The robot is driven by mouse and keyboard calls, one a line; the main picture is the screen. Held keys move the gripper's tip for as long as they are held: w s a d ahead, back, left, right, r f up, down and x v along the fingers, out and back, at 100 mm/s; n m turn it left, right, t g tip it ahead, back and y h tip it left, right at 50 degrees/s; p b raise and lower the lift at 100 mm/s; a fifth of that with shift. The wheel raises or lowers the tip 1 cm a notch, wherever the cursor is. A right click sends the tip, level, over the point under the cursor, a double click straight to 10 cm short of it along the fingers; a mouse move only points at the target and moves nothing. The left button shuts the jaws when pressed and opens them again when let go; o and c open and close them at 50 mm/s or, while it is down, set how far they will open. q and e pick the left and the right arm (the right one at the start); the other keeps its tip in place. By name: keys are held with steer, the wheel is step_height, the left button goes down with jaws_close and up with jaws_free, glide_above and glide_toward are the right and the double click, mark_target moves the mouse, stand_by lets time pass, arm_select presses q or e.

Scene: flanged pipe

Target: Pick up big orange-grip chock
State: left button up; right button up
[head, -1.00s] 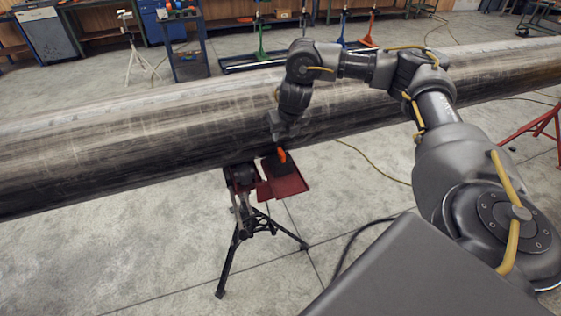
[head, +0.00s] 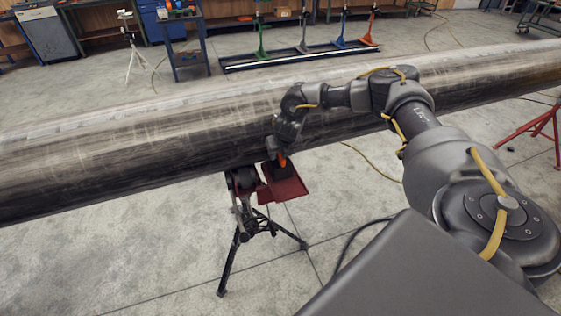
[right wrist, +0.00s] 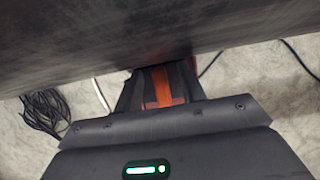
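The big chock has an orange grip (head: 283,161) and a dark body (head: 281,171). It rests on a dark red tray (head: 290,189) below the near side of the big pipe (head: 120,146). My right gripper (head: 278,156) is at the chock's top and hides part of the orange grip. In the right wrist view the orange grip (right wrist: 162,86) shows between the dark fingers; whether they press on it I cannot tell. My left gripper is not in view.
The pipe runs across the whole head view, close behind my right gripper. A black tripod stand (head: 245,220) stands below it beside the tray. A red stand (head: 540,128) is at the right. The floor in front is mostly clear.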

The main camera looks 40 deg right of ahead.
steer(key=shift+f, duration=0.2)
jaws_close()
steer(key=shift+r, duration=0.1)
stand_by(1.2)
